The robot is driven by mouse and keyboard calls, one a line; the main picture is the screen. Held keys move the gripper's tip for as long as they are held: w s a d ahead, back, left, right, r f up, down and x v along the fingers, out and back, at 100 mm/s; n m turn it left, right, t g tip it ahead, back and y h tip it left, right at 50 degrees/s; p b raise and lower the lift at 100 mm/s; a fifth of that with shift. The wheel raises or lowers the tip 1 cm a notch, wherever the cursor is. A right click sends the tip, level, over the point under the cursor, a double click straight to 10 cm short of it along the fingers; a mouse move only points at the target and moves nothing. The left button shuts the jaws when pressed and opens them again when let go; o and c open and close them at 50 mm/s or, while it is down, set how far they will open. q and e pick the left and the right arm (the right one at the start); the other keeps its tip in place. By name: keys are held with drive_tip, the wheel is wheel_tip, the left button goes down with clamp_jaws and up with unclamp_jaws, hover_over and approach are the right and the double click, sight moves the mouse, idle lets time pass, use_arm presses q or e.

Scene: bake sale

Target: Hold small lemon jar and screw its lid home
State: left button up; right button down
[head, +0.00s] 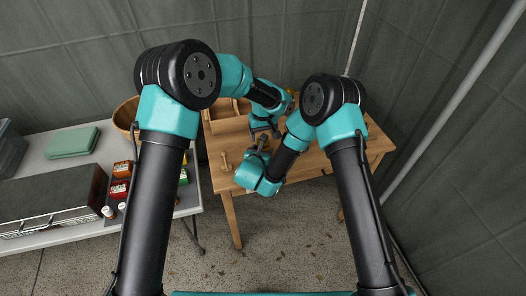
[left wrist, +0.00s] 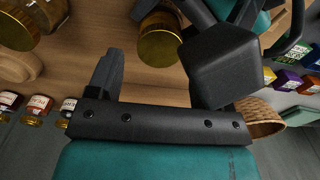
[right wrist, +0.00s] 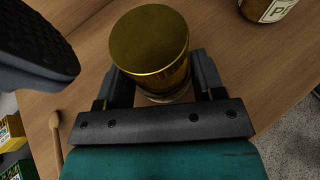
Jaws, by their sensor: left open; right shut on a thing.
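The small lemon jar (right wrist: 165,84), amber with a wide gold lid (right wrist: 148,40), stands between the fingers of my right gripper (right wrist: 158,85), which is shut on the jar below the lid. In the left wrist view the gold lid (left wrist: 160,47) shows beyond the fingers of my left gripper (left wrist: 160,75). That gripper is open, with nothing between its fingers. In the head view both grippers meet over the wooden table and mostly hide the jar. Whether the lid is fully seated cannot be told.
Another jar with a label (right wrist: 266,8) stands on the wooden table (head: 300,171). A wooden stick-like tool (head: 225,160) lies on it.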

sight(263, 149)
use_arm(q)
drive_tip(key=shift+f, duration=1.6)
drive_tip(key=c, duration=0.9)
drive_tip(key=m, duration=0.9)
drive_tip(key=o, duration=1)
